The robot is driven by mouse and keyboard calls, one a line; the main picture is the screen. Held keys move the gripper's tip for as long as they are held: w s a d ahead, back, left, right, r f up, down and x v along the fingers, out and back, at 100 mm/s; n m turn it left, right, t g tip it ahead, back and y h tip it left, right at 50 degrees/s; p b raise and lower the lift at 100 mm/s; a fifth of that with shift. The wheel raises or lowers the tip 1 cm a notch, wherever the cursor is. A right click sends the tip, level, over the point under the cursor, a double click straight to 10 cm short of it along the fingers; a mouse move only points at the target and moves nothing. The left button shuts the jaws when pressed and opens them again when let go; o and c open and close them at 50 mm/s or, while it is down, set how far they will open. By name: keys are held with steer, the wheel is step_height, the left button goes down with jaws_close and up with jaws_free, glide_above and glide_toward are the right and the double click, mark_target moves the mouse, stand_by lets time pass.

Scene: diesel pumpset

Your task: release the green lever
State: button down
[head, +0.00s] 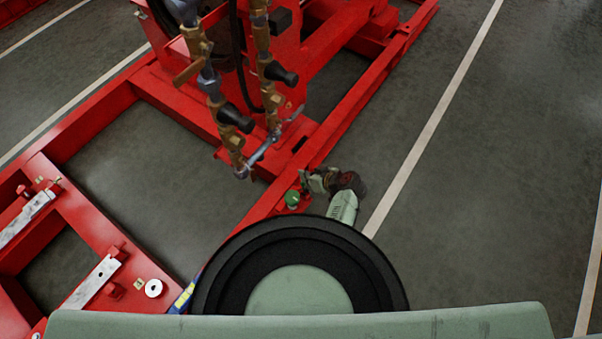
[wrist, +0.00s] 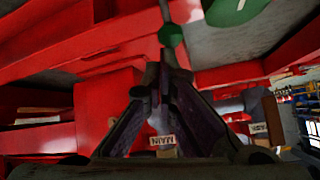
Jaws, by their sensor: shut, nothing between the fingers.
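The green lever's round knob (wrist: 171,35) shows in the wrist view just beyond my fingertips, on a thin grey stem. A green rounded part (head: 292,199) sits on the red frame in the head view; I cannot tell whether it is the knob or the flat green piece. My gripper (head: 304,182) is just above and right of it in the head view. In the wrist view my gripper (wrist: 162,75) has its fingers meeting at the tips, shut and empty. The tips look close to the knob; I cannot tell whether they touch it.
A flat green piece (wrist: 236,8) with a white mark is at the wrist view's top right. A "MAIN" label (wrist: 163,141) shows between the fingers. Brass valves and pipes (head: 238,145) stand left of my gripper. The floor (head: 480,170) to the right is clear.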

steer(key=shift+f, duration=0.15)
steer(key=shift+w+a+f+b, duration=0.2)
steer(key=shift+w+a+b, duration=0.2)
steer(key=shift+a, duration=0.2)
steer(key=s+d+r, duration=0.2)
steer(key=d+r, duration=0.1)
steer(key=r, duration=0.6)
steer(key=shift+d, duration=0.25)
